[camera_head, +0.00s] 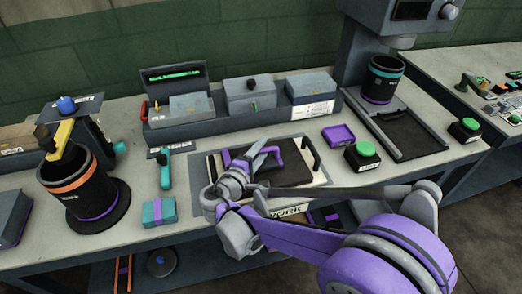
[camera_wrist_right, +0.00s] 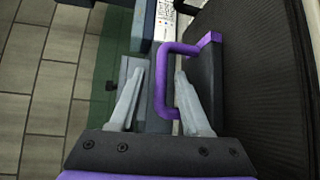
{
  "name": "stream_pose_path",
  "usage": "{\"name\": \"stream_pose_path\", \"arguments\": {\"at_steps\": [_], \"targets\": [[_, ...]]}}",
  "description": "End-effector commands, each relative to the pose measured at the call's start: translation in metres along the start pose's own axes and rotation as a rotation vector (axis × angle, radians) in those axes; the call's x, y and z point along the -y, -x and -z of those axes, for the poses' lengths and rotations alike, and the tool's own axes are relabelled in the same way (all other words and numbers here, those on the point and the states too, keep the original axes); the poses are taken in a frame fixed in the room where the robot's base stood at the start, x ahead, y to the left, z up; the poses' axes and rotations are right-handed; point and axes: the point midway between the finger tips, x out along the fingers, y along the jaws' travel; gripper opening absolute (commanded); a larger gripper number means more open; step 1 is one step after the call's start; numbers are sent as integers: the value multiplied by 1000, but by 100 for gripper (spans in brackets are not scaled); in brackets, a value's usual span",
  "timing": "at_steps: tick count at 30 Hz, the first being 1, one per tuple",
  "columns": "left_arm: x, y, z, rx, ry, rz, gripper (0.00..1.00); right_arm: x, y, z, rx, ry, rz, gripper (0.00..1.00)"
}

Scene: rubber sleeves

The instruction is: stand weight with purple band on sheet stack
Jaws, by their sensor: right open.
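A dark flat piece with a purple bracket-like handle (camera_wrist_right: 164,82) lies on the work board (camera_head: 292,210) in the middle of the bench. My right gripper (camera_wrist_right: 160,70) is open, with the handle's long bar between its fingertips and apart from the left finger. The arm hides part of the board in the head view. Purple bands show on a black cup (camera_head: 75,207) at left and on a black cylinder (camera_head: 379,86) under the press. I cannot tell which thing is the weight, nor make out the sheet stack. My left gripper is not in view.
A teal block (camera_head: 159,212) and a teal-handled tool (camera_head: 165,170) lie left of the board. A purple tray (camera_head: 339,134) and a green button (camera_head: 366,149) are at its right. Grey boxes (camera_head: 249,94) line the back. The press (camera_head: 365,45) stands back right.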

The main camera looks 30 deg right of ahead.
Motion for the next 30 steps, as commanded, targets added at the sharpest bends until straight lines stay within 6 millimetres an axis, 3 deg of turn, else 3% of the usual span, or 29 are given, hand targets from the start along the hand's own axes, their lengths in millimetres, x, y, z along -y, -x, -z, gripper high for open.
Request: {"name": "stream_pose_path", "arguments": {"at_steps": [5, 12, 18, 24, 30], "targets": [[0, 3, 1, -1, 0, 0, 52, -2, 20, 1, -5, 0, 0, 47], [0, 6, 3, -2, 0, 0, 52, -2, 72, 1, -7, 0, 0, 47], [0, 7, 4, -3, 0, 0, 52, -2, 106, 1, -4, 0, 0, 47], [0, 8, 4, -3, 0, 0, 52, -2, 120, 0, -1, 0, 0, 47], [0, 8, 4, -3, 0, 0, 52, -2, 121, 0, 0, 0, 0, 47]]}}
